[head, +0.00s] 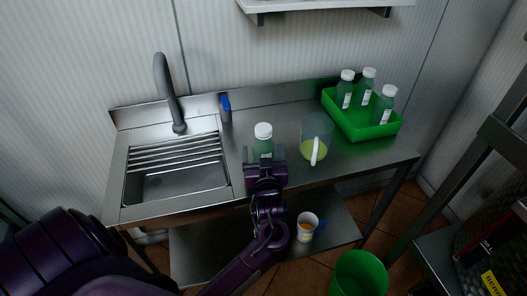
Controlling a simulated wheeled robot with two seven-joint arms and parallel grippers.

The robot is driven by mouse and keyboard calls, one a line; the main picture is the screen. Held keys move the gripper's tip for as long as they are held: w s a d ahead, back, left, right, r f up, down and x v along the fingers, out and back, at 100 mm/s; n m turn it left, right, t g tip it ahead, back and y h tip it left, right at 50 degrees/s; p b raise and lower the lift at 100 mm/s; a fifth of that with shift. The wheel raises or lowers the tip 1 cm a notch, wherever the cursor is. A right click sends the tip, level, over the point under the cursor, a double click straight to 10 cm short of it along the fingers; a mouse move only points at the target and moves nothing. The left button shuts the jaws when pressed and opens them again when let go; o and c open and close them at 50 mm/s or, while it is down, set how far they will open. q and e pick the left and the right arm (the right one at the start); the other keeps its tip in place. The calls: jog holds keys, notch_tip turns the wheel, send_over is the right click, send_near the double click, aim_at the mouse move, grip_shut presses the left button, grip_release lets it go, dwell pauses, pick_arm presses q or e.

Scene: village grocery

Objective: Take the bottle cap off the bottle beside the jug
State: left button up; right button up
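The bottle beside the jug (263,147) is clear green with a white cap (263,131) on top. It stands upright on the metal counter, between the sink and the jug. The jug (317,132) is clear with a white handle and yellow-green liquid. My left gripper (264,154) is in front of the bottle, with one finger on each side of it. The fingers look open, apart from the bottle's sides. The gripper hides the bottle's lower part. My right gripper is not in view.
A green crate (368,136) with several capped bottles stands at the counter's right. A blue-topped bottle (226,108) stands by the sink (172,185) and faucet (165,90). A white mug (307,227) sits on the lower shelf. A green bin (359,275) stands on the floor.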

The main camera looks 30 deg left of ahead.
pick_arm(q)
jog(key=shift+c, duration=0.5)
jog(key=c, duration=1.1)
jog(key=shift+r, duration=0.1)
notch_tip(320, 180, up, 20)
jog(key=o, duration=0.5)
jog(key=shift+c, duration=0.2)
jog(key=c, duration=0.7)
